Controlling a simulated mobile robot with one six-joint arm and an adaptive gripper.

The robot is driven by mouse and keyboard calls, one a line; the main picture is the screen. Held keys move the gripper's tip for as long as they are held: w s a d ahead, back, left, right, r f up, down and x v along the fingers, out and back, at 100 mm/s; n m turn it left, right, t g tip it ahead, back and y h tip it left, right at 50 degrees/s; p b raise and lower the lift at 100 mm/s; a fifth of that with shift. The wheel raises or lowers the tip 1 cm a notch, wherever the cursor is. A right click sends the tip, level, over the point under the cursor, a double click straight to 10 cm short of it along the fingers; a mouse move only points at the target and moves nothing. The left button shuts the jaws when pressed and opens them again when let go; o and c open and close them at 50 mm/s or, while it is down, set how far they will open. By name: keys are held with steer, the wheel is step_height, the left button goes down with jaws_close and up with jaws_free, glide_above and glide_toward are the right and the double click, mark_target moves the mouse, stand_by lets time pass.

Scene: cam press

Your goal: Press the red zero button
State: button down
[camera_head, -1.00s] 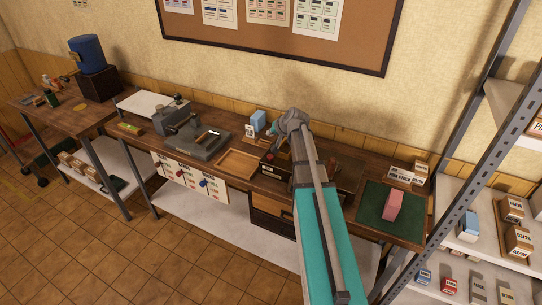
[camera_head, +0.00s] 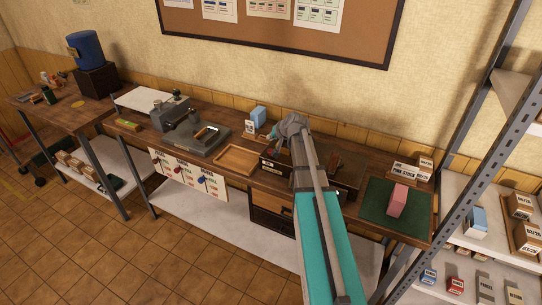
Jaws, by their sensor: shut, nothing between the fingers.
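My gripper (camera_head: 274,150) is small and dark at the far end of my arm, above the middle of the bench. It is shut and empty, pointing down over a dark device (camera_head: 272,167) with a pale label on its front. A small red spot on top of this device, close to the fingertips, may be the red zero button. My arm and gripper hide much of the device, and I cannot tell whether the fingertips touch the button.
A wooden tray (camera_head: 238,159) and a grey press-like machine (camera_head: 196,136) stand left of the device. A pink block (camera_head: 398,200) lies on a green mat (camera_head: 376,212) at the right. A metal shelf rack (camera_head: 473,130) rises at the far right.

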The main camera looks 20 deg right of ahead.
mark_target(269, 150)
steer(key=shift+f+b, duration=1.55)
steer(key=shift+f, duration=0.35)
steer(key=shift+f, duration=0.15)
steer(key=shift+f+b, duration=0.3)
steer(key=shift+b, duration=0.15)
steer(key=shift+f+b, duration=0.65)
steer(key=shift+b, duration=0.05)
stand_by(1.3)
steer(key=shift+r, duration=0.1)
stand_by(0.3)
steer(key=shift+r+p, duration=1)
steer(key=shift+p, duration=0.15)
steer(key=shift+r+p, duration=2.55)
